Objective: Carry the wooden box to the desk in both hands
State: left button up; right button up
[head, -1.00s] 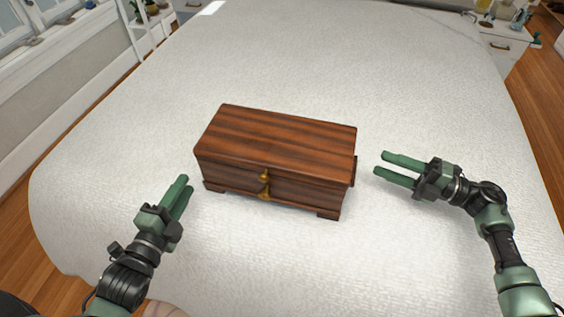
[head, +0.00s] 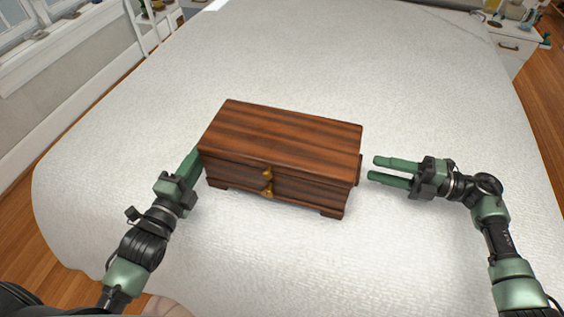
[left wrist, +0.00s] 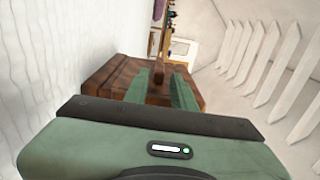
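The wooden box (head: 282,135), dark striped wood with a brass clasp (head: 267,180) on its front, stands closed and upright on the white bed. It also shows in the left wrist view (left wrist: 103,84). My left gripper (head: 194,160) is at the box's left end, its fingertips partly hidden by the box. In the left wrist view its two green fingers (left wrist: 161,85) are apart, with brown wood between them; I cannot tell whether they touch it. My right gripper (head: 374,168) is open and empty, its fingers pointing at the small dark handle (head: 358,169) on the right end, a short gap away.
The white bed (head: 300,60) is clear around the box. A white cabinet (head: 512,46) with small items stands at the back right, and a white shelf (head: 150,30) at the back left. Wooden floor (head: 545,110) shows beyond the bed's edges. No desk is identifiable.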

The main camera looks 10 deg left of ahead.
pick_arm(q)
jog(key=w, duration=0.5)
jog(key=shift+w+d, duration=0.3)
pick_arm(e)
jog(key=a, duration=0.3)
jog(key=shift+w+a, duration=0.2)
jog(key=shift+a, duration=0.15)
pick_arm(q)
jog(key=c, duration=0.5)
pick_arm(e)
jog(key=c, duration=0.5)
pick_arm(q)
grip_shut()
pick_arm(e)
grip_shut()
jog(key=shift+d+f, duration=0.1)
pick_arm(q)
jog(key=shift+r, duration=0.4)
pick_arm(e)
jog(key=shift+w+r, duration=0.1)
jog(key=shift+r, duration=0.25)
